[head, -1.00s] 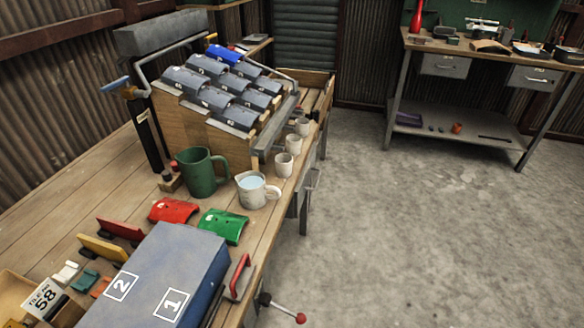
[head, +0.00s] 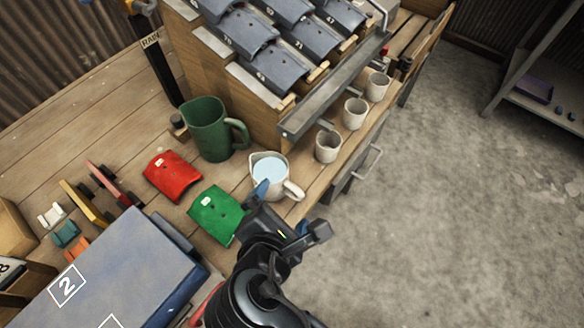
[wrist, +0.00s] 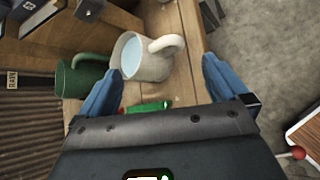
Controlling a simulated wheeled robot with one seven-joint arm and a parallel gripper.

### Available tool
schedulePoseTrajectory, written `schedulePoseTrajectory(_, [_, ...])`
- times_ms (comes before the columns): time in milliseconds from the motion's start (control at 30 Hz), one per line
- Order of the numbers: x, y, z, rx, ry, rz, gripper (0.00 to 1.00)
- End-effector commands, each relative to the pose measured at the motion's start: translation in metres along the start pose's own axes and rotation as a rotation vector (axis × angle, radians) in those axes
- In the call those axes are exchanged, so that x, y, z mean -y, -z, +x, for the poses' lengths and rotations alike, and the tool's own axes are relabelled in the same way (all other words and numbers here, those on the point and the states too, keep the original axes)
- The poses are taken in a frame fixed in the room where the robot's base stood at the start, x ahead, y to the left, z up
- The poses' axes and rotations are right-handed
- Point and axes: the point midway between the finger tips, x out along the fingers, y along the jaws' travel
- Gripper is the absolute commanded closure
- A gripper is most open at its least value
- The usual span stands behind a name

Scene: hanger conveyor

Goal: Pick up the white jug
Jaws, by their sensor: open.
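The white jug (head: 262,183) stands upright on the wooden bench, with light blue liquid inside and its handle toward the lower right in the head view. In the wrist view the white jug (wrist: 146,62) is ahead of the fingers, with its handle at the upper right. My gripper (head: 281,208) is open and close to the jug on its near side. In the wrist view the blue fingers of my gripper (wrist: 160,85) are spread wide with nothing between their tips. Part of the jug's lower front is hidden by a finger in the head view.
A green mug (head: 212,130) stands behind and left of the jug. A red curved tile (head: 172,176) and a green curved tile (head: 216,213) lie nearby. Several small cups (head: 328,147) line the rack of grey tiles (head: 245,38). A blue box (head: 110,270) is at front left.

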Motion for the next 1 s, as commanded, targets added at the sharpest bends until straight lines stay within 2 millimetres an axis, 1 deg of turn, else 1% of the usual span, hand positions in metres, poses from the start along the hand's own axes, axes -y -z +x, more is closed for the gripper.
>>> schedulePoseTrajectory(33, [0.001, -0.001, 0.006, 0.001, 0.004, 0.001, 0.0])
schedulePoseTrajectory(267, [0.003, -0.002, 0.03, 0.0, 0.004, 0.004, 0.0])
schedulePoseTrajectory(400, [0.005, -0.002, 0.051, -0.001, 0.003, 0.005, 0.0])
schedulePoseTrajectory(533, [0.005, -0.001, 0.065, -0.001, 0.002, 0.005, 0.0])
schedulePoseTrajectory(633, [0.005, -0.001, 0.07, -0.002, 0.002, 0.005, 0.0])
schedulePoseTrajectory(833, [0.005, -0.001, 0.07, -0.002, 0.001, 0.005, 0.0])
schedulePoseTrajectory(1000, [0.005, -0.001, 0.07, -0.002, 0.002, 0.005, 0.16])
